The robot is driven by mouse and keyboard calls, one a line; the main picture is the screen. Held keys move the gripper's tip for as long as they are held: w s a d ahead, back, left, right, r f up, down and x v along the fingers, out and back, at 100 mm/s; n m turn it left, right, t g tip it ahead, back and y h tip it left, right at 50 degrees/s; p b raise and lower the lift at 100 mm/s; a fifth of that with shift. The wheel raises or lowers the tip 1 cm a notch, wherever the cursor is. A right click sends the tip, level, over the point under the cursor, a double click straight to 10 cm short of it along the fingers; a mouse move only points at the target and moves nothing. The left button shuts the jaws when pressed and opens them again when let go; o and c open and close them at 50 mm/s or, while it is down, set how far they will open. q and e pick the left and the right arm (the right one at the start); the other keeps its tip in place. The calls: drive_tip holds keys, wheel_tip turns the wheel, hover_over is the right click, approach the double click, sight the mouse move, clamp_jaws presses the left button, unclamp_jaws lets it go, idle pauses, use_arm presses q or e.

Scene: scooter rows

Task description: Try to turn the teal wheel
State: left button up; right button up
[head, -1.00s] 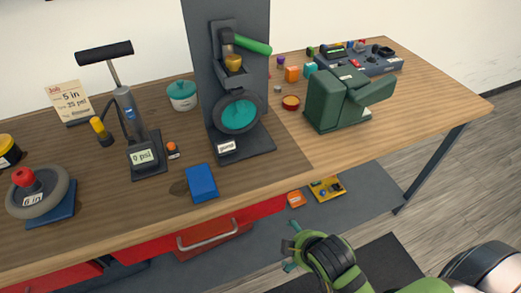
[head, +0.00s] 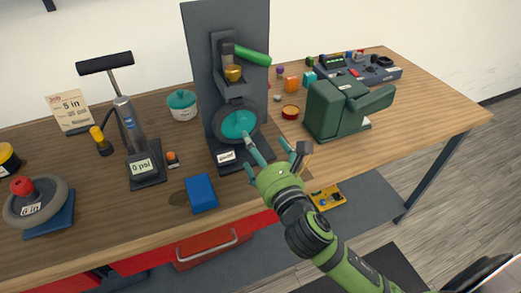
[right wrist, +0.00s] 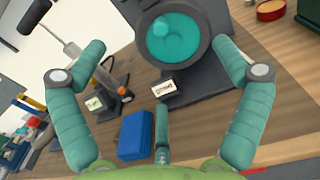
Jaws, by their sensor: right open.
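The teal wheel (head: 238,124) is a round disc inside a dark ring, low on a black upright stand (head: 200,50) on the table. It also shows at the top of the right wrist view (right wrist: 180,42), with a small teal knob on its upper left. My right gripper (head: 274,152) has teal fingers and is open and empty. It is in front of the wheel, slightly low and to the right. One fingertip overlaps the wheel's lower edge in the head view; I cannot tell whether it touches. In the right wrist view, the fingers (right wrist: 160,72) spread around the wheel's lower part.
A green handle (head: 252,55) sticks out above the wheel. A dark green vise-like block (head: 335,108) stands close to the right. A blue block (head: 201,192) lies in front, left of my gripper. A pump with a gauge (head: 143,168) stands further left.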

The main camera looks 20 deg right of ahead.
sight(243, 122)
drive_tip(key=w+b, duration=0.2)
drive_tip(key=w, duration=0.4)
drive_tip(key=shift+w+a+f, duration=0.1)
drive_tip(key=shift+w, duration=0.15)
drive_tip(key=shift+w+p, duration=0.45)
drive_tip(key=shift+w, duration=1.45)
clamp_jaws()
drive_tip(key=shift+s+a, duration=0.1)
drive_tip(key=shift+a, duration=0.25)
idle(0.5)
drive_tip(key=shift+d+p, duration=0.25)
drive_tip(key=shift+p, duration=0.05)
idle(1.2)
